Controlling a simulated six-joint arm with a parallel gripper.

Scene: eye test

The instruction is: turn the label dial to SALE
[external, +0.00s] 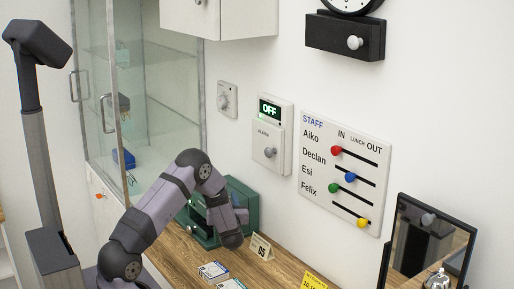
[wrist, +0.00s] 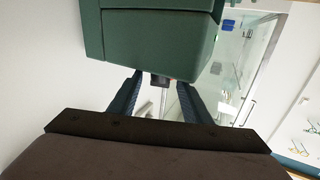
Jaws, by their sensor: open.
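A dark green box-shaped machine (external: 241,193) stands on the wooden counter against the wall, partly hidden behind my arm. In the wrist view the green machine (wrist: 150,45) fills the top middle, close beyond my fingertips. My gripper (wrist: 160,82) is open, one finger on each side of a small dark part (wrist: 160,79) below the machine's edge. I cannot tell whether the fingers touch that part or whether it is a dial. No SALE marking is readable in either view, so I cannot identify the label dial for sure.
A wall dial (external: 224,101), an alarm box (external: 281,136) reading OFF and a staff board (external: 345,172) with coloured sliders are on the wall. A card sign (external: 261,247) stands near my wrist. A glass cabinet (external: 145,90) is at the left, a dark-framed mirror (external: 430,245) at the right.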

